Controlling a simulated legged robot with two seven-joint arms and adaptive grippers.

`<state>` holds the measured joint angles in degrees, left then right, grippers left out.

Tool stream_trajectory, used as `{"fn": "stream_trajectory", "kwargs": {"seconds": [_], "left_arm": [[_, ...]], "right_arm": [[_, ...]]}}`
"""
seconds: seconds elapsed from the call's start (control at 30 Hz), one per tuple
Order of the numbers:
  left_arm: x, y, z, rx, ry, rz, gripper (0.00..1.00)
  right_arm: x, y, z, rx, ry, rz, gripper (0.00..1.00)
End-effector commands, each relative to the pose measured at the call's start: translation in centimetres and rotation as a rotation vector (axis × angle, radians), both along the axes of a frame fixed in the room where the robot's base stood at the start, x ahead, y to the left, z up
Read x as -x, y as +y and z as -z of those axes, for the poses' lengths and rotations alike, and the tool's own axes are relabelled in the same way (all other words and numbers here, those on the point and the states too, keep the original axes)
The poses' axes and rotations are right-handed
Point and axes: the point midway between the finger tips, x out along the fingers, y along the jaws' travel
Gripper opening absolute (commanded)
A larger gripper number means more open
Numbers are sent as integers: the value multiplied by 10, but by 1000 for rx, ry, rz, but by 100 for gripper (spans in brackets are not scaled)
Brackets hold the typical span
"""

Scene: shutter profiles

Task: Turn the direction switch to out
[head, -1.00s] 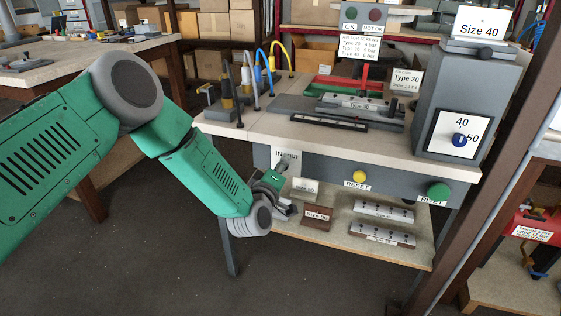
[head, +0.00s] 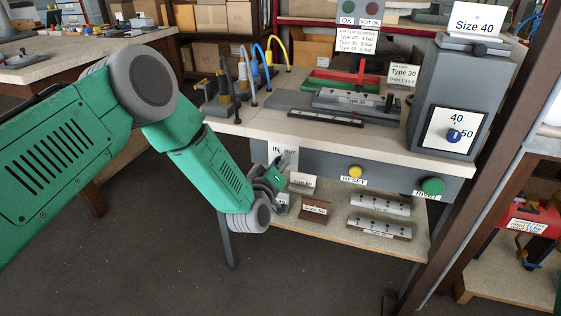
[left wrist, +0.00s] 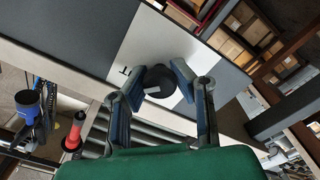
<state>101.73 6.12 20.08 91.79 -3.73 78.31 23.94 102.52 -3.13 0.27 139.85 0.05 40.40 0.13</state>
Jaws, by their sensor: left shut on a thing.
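The direction switch is a round black knob (left wrist: 158,80) with a white mark on its lower left side, on a white plate (left wrist: 150,44) in the left wrist view. In the head view the plate (head: 283,150) reads IN on the left and OUT on the right, on the workbench's grey front panel. My left gripper (head: 281,167) is in front of this plate and hides the knob there. In the left wrist view its two fingers (left wrist: 157,82) lie on either side of the knob, shut on it. My right gripper is not in view.
A yellow RESET button (head: 355,171) and a green RIVET button (head: 432,186) are right of the switch. Below is a shelf (head: 340,233) with profiles and labels. The grey machine (head: 462,85) with a blue dial stands on the bench's right end.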

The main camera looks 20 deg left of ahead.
Motion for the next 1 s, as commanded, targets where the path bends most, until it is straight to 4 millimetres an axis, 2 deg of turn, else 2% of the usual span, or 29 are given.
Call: {"fn": "stream_trajectory", "kwargs": {"seconds": [0.03,0.1,0.13,0.2,0.5,0.63,0.77,1.0], "left_arm": [[5,-3,8,-1,20,8,0],[5,-2,8,-1,19,7,0],[5,-2,8,-1,20,7,27],[4,-2,7,-1,17,5,46],[2,0,3,1,8,1,46],[11,1,3,1,10,1,46],[33,1,3,1,11,1,46],[85,3,5,0,13,2,46]], "right_arm": [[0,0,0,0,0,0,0],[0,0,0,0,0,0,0],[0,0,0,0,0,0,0],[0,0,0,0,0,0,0],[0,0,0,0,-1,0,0],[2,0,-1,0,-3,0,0],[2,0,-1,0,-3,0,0],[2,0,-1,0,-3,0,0]]}}
